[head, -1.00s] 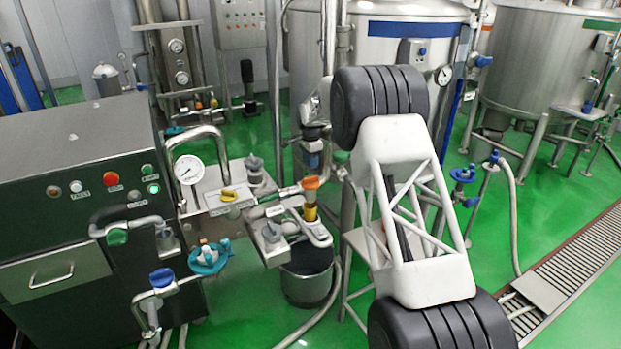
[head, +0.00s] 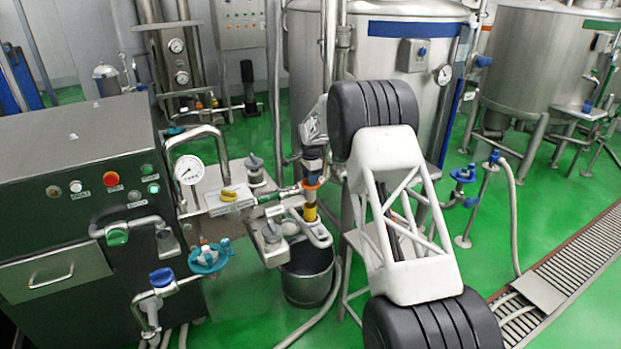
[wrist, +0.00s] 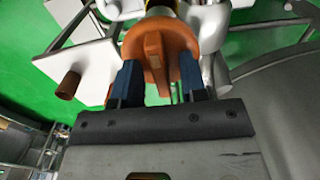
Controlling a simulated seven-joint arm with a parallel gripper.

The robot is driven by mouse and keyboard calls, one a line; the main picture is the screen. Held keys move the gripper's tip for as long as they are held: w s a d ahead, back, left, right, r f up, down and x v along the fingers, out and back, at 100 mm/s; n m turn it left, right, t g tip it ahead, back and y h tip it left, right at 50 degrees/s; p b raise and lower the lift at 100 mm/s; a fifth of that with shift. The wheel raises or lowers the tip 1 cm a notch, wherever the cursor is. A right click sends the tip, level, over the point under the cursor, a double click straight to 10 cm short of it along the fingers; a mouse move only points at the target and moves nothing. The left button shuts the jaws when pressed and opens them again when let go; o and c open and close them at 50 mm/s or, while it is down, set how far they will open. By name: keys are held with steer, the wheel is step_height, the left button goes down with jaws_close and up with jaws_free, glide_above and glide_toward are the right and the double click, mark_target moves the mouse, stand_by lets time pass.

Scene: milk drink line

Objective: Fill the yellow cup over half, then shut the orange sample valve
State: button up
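The orange sample valve (head: 311,184) sits on a pipe at the machine's front; its round handle with a raised ridge (wrist: 154,62) fills the top middle of the wrist view. The yellow cup (head: 310,213) stands directly below the valve on a light bracket. Its fill level cannot be seen. My gripper (wrist: 160,84) is at the handle, with its blue fingers apart on either side of the ridge. Gaps show between the fingers and the ridge. In the head view, my gripper (head: 314,165) comes from above and partly hides the valve.
A grey bucket (head: 307,280) stands on the floor under the bracket. A yellow-handled valve (head: 228,194), a pressure gauge (head: 189,170) and a blue valve (head: 162,278) are to the left. A floor drain (head: 565,265) runs at the right.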

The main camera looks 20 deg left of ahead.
jaws_close()
steer(key=shift+n, duration=3)
jaws_free()
steer(key=shift+r, duration=0.1)
